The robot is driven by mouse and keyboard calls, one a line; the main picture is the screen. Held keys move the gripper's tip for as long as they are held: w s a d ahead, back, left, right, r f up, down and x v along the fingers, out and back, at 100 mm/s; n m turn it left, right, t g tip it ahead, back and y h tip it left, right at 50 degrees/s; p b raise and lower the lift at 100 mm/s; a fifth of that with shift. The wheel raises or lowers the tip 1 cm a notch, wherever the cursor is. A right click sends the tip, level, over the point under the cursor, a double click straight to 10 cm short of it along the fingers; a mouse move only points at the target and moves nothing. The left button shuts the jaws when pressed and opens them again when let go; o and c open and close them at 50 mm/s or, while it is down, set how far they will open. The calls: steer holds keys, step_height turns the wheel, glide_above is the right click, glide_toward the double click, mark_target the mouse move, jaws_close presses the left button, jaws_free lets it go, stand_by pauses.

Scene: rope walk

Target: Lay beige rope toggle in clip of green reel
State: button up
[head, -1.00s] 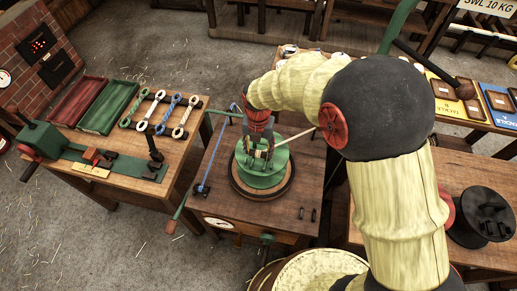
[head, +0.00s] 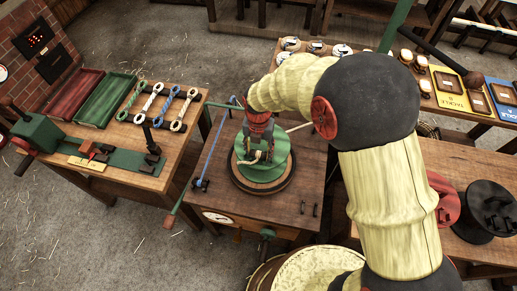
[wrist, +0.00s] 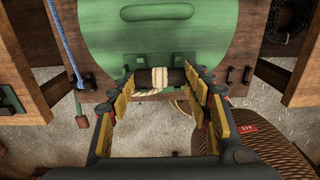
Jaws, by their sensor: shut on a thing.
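The beige rope toggle (wrist: 160,78) is a dark bar with a pale rope wrap in the middle. My gripper (wrist: 158,82), with yellow-sided fingers, is shut on it, one finger at each end of the bar. The green reel (wrist: 155,32) is just beyond it in the wrist view, its dark slot above the toggle. I cannot tell whether the toggle touches the reel or its clip. In the head view the green reel (head: 277,162) stands on a round base on the middle table, with my gripper (head: 258,146) over it and pale rope showing below the fingers.
The left table holds a red tray (head: 68,100), a green tray (head: 105,98), several coloured rope pieces (head: 160,105) and a green-based device (head: 120,160). A blue rope (head: 213,150) runs along the middle table's left side. A black reel (head: 487,207) stands on the right table.

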steer(key=shift+f, duration=0.4)
stand_by(0.6)
steer(key=o, duration=1)
steer(key=shift+r, duration=0.1)
steer(key=shift+r+p, duration=2.3)
steer(key=shift+r, duration=1.15)
step_height(320, 180, up, 12)
